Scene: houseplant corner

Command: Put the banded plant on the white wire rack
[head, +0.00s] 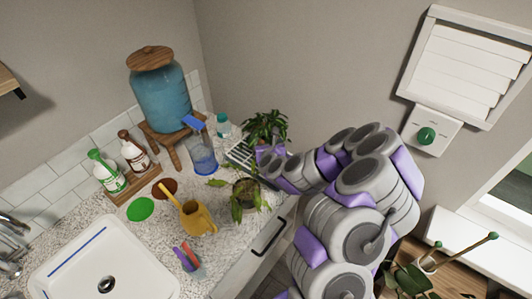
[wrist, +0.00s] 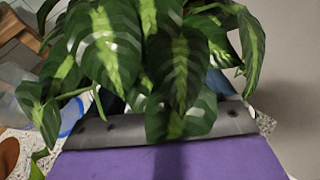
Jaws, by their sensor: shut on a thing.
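The banded plant (head: 264,126) is at the back of the counter, near the wall corner. Its broad green leaves with paler bands fill the upper part of the wrist view (wrist: 150,55). My gripper (head: 266,153) is shut on it, low at its near side; the leaves hide the grip and the pot. The grey and purple front of my gripper also shows in the wrist view (wrist: 155,132). The white wire rack (head: 238,153) lies beside and partly under the plant, its far part hidden. I cannot tell whether the plant touches it.
A trailing potted plant (head: 246,191) stands in front of the rack, close to my arm. A yellow watering can (head: 198,218), a clear blue-based pitcher (head: 202,158) and a blue dispenser (head: 161,98) on a wooden stand are to the left. A white sink (head: 72,262) is at front left.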

